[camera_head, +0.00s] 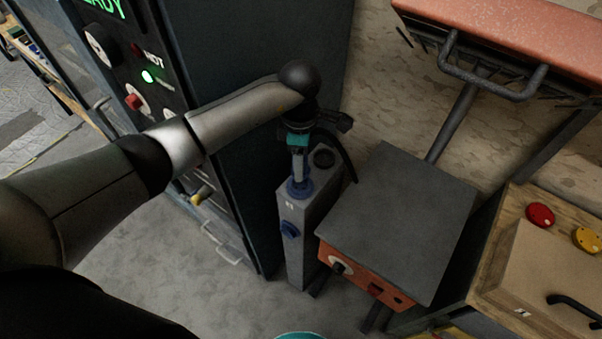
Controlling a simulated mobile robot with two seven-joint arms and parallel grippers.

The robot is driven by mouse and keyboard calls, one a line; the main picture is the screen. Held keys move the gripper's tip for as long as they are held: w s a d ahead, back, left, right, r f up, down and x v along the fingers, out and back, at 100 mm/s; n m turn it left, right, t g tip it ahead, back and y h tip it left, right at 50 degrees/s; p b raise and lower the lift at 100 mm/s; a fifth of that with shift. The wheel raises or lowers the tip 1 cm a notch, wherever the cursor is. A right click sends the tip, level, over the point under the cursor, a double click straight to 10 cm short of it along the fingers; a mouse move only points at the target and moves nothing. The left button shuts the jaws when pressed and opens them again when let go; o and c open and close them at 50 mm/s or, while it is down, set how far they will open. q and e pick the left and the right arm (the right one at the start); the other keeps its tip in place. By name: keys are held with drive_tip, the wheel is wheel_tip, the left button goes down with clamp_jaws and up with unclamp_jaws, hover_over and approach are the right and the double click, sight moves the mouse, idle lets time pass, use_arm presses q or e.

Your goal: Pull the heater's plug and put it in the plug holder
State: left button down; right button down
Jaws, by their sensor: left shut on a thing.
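My left gripper (298,140) points down over a grey post (302,240) and is shut on the plug (299,165), whose pale shaft shows below the jaws. The plug stands upright over a blue socket collar (299,189) on the post's top; I cannot tell how deep it sits. A black cable (343,152) curves from behind the gripper down to the right. A dark round opening (323,158) behind the collar may be the plug holder. A box with a grey flat top (395,220) and orange front stands to the right; it may be the heater. My right gripper is not in view.
A tall dark cabinet (245,190) with a lit panel stands close on the left. A wooden-edged box with red (540,215) and yellow buttons is at the right. A red-topped bench with a metal handle (490,85) is at the upper right. Floor shows at lower left.

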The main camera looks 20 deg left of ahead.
use_arm(q)
drive_tip(key=shift+r, duration=0.1)
drive_tip(key=shift+r+p, duration=1.4)
drive_tip(key=shift+r, duration=0.55)
